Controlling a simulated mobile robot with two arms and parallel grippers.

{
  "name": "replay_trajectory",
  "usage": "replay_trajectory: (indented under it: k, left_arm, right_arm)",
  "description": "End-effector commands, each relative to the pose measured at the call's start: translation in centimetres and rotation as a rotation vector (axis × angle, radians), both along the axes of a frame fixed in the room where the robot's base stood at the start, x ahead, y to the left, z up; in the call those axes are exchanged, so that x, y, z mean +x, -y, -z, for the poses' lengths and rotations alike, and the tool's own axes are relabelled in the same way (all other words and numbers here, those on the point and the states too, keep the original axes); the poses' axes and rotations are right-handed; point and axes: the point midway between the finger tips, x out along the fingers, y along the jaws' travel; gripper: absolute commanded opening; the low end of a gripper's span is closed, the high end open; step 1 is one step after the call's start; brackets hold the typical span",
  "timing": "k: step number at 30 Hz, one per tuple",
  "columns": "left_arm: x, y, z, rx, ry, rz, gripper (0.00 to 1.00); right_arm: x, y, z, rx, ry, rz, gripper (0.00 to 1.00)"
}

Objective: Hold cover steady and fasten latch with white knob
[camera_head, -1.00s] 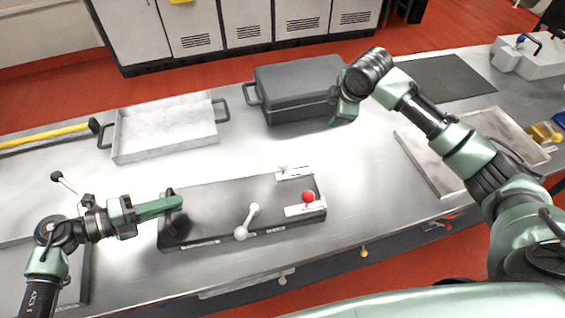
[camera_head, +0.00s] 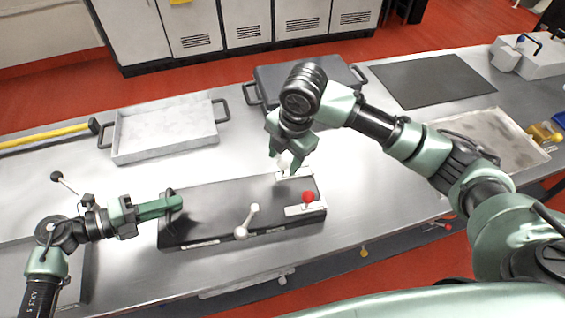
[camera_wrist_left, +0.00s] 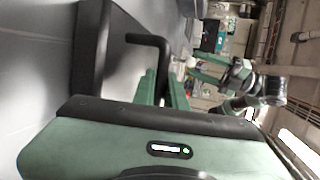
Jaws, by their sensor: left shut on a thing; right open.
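The black box cover (camera_head: 215,208) lies flat on the metal table. My left gripper (camera_head: 176,201) is shut on the black handle at the cover's left end; the handle also shows in the left wrist view (camera_wrist_left: 150,42). On the cover's right end, the near latch has a red knob (camera_head: 308,197). The far latch with the white knob (camera_head: 284,163) is partly hidden by my right gripper. My right gripper (camera_head: 284,172) is open, pointing down with its fingers around or just beside the white knob; I cannot tell whether they touch it.
A grey case (camera_head: 345,73) stands behind my right arm. A pale tray (camera_head: 165,133) is at back left, a dark mat (camera_head: 430,80) at back right, and a shallow metal tray (camera_head: 490,135) at right. The table between pale tray and cover is clear.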

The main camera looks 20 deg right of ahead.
Motion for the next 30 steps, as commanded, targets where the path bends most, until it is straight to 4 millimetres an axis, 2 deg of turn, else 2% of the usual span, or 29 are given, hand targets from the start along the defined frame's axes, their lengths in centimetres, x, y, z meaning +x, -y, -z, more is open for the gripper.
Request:
replay_trajectory:
  k: [1, 6, 17, 22, 23, 30]
  left_arm:
    - [-0.6, 0.1, 1.1, 0.013, -0.018, 0.009, 0.0]
    - [-0.6, 0.1, 1.1, 0.013, -0.018, 0.009, 0.0]
    - [-0.6, 0.1, 1.1, 0.013, -0.018, 0.009, 0.0]
    - [-0.6, 0.1, 1.1, 0.013, -0.018, 0.009, 0.0]
    - [-0.6, 0.1, 1.1, 0.013, -0.018, 0.009, 0.0]
    - [-0.6, 0.1, 1.1, 0.013, -0.018, 0.009, 0.0]
  right_arm:
    - [0.0, -0.1, 1.0, 0.0, -0.003, 0.001, 0.5]
    - [0.4, -0.2, 2.6, 0.001, -0.001, 0.001, 0.5]
    - [0.5, -0.3, 3.1, -0.001, 0.0, 0.001, 0.5]
    - [0.5, -0.3, 3.1, -0.001, 0.0, 0.001, 0.05]
    - [0.5, -0.3, 3.1, -0.001, 0.0, 0.001, 0.0]
    - [0.5, -0.3, 3.1, -0.001, 0.0, 0.001, 0.0]
